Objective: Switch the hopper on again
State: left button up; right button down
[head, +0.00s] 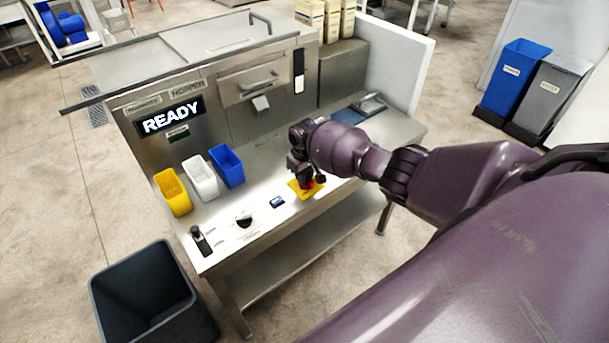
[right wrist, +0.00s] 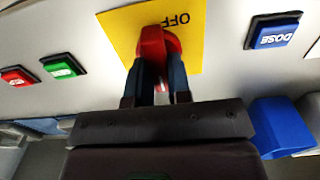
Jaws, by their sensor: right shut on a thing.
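The hopper (head: 238,85) is a steel unit with a HOPPER label and a display (head: 171,118) reading READY. A yellow plate (head: 294,190) lies on the worktop before it. In the right wrist view the plate (right wrist: 120,24) carries a red switch knob (right wrist: 152,45) and the word OFF, seen upside down. My right gripper (head: 305,178) reaches down over the plate. In the right wrist view its two fingers (right wrist: 155,88) are shut on the red knob, one on each side. The fingers hide part of the knob, so its exact setting is unclear. My left gripper is not in view.
A blue DOSE button (right wrist: 274,36) and green (right wrist: 63,66) and red (right wrist: 17,76) buttons flank the plate. Yellow (head: 173,191), white (head: 200,177) and blue (head: 227,165) bins stand on the worktop. A dark open bin (head: 118,290) stands on the floor at left.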

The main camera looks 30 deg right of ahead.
jog(key=c, duration=1.1)
grip_release()
jog(key=shift+o, duration=0.2)
notch_tip(320, 180, up, 11)
jog(key=p, duration=0.1)
jog(key=shift+p, duration=0.3)
jog(key=shift+f, duration=0.1)
